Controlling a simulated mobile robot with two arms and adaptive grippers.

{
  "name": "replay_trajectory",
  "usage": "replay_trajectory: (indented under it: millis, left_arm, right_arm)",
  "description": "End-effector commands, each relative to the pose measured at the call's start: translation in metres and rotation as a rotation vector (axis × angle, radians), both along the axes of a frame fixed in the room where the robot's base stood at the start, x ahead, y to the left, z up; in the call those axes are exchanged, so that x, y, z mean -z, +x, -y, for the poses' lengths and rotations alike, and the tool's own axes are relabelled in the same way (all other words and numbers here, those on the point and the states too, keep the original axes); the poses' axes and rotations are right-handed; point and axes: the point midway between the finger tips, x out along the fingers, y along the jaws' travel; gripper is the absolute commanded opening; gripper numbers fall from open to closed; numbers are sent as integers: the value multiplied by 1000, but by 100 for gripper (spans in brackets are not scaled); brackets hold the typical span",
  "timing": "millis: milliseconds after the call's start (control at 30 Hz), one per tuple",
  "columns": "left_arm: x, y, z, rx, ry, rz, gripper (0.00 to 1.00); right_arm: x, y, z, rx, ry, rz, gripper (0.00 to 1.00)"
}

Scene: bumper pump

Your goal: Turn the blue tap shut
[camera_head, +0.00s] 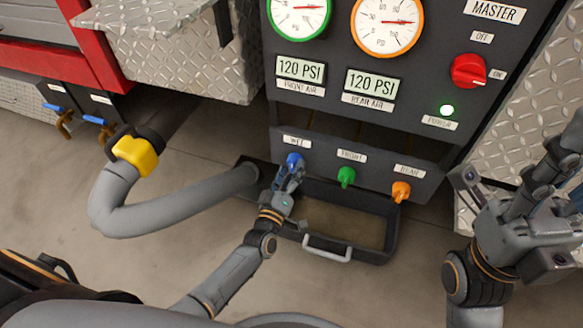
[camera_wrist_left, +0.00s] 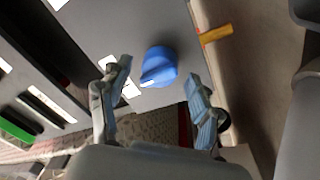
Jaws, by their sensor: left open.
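The blue tap (camera_head: 293,158) is a round knob on the dark panel under the "WET" label. My left gripper (camera_head: 290,178) is right in front of it in the head view and partly covers it. In the left wrist view the blue knob (camera_wrist_left: 160,66) lies ahead, between and beyond the two spread fingertips of the left gripper (camera_wrist_left: 158,84). The fingers are open, with no clear contact visible. My right gripper (camera_head: 545,175) is raised at the right side of the head view, away from the tap; its finger opening is hard to make out.
A green tap (camera_head: 346,177) and an orange tap (camera_head: 401,191) sit to the right on the same panel. A dark tray (camera_head: 390,240) with a pale handle (camera_head: 327,248) lies below. A grey hose (camera_head: 170,218) with a yellow collar (camera_head: 136,154) runs on the left.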

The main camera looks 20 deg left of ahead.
Motion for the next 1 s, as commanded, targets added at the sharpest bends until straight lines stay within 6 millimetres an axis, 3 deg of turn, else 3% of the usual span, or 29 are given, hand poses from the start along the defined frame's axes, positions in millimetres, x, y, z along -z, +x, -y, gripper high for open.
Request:
replay_trajectory:
  millis: [300, 500, 667, 1000]
  left_arm:
    - [7, -67, -2, 0, 0, -4, 64]
    - [10, -98, -4, -1, 0, -4, 64]
    - [10, -108, -4, -1, 0, -2, 64]
    - [10, -109, -4, -1, 0, -1, 64]
  right_arm:
    - [0, 1, 0, 0, 0, 0, 40]
    - [0, 1, 0, 0, 0, 0, 40]
    - [0, 1, 0, 0, 0, 0, 40]
    - [0, 1, 0, -1, 0, 0, 40]
